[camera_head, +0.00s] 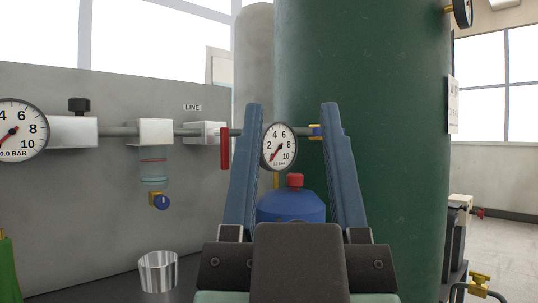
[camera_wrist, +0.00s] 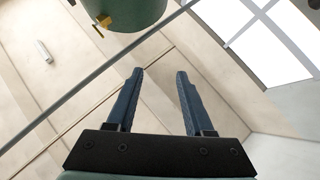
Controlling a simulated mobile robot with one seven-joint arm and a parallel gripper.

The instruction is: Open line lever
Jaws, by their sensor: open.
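The line lever (camera_head: 225,148) is a red handle that hangs straight down from the horizontal pipe, right of the LINE label (camera_head: 192,107), in the head view. A pale valve block (camera_head: 205,132) is just left of it. My gripper (camera_head: 291,106) is open and empty, its two blue fingers pointing up in the head view. The left finger appears just right of the lever and hides the pipe behind it. I cannot tell the depth between them. In the wrist view my gripper (camera_wrist: 160,72) shows nothing between its fingers, and the lever is not seen.
A gauge (camera_head: 279,147) and a blue bottle (camera_head: 290,207) with a red cap show between the fingers. A large green tank (camera_head: 390,130) stands behind on the right. A clear bowl (camera_head: 151,160) hangs under the pipe. A metal cup (camera_head: 158,271) stands below.

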